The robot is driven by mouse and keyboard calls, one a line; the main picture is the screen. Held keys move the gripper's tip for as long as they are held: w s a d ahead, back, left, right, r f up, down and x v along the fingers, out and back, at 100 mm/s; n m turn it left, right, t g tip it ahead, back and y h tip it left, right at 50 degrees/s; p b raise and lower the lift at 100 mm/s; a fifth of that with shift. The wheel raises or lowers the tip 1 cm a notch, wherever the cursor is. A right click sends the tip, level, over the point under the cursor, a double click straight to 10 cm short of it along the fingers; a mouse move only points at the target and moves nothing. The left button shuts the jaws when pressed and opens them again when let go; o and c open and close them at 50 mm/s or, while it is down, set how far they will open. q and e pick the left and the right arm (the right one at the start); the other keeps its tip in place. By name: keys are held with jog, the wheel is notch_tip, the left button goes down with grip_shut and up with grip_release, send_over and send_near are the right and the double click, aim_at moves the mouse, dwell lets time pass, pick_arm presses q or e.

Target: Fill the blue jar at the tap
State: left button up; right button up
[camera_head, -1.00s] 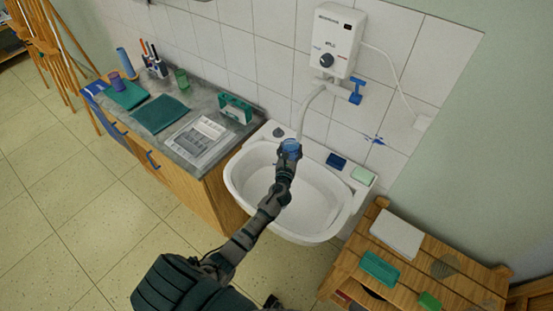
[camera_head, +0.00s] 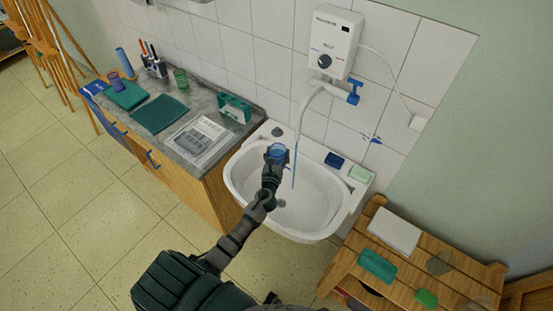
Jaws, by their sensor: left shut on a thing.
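The blue jar (camera_head: 278,150) is above the left part of the white sink basin (camera_head: 235,180). My left gripper (camera_head: 275,161) is shut on it from the near side. The jar looks roughly upright; how much water is in it cannot be told. The tap's white spout (camera_head: 299,122) hangs down to the right of the jar. A thin blue stream (camera_head: 294,168) falls from it into the basin, beside the jar. The tap's blue handle (camera_head: 354,92) is below the white water heater (camera_head: 335,40). My right gripper is not visible.
A dark blue block (camera_head: 334,160) and a pale green one (camera_head: 358,174) lie on the sink's right rim. The counter (camera_head: 215,100) at left holds cloths, cups and a teal box (camera_head: 234,108). A wooden slatted stand (camera_head: 415,250) is at right.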

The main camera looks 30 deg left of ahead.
pick_arm(q)
jog(key=s+a+p, duration=0.1)
jog(key=s+a, duration=0.3)
jog(key=s, duration=0.1)
jog(key=shift+a, duration=0.4)
dwell(0.3)
dwell(0.4)
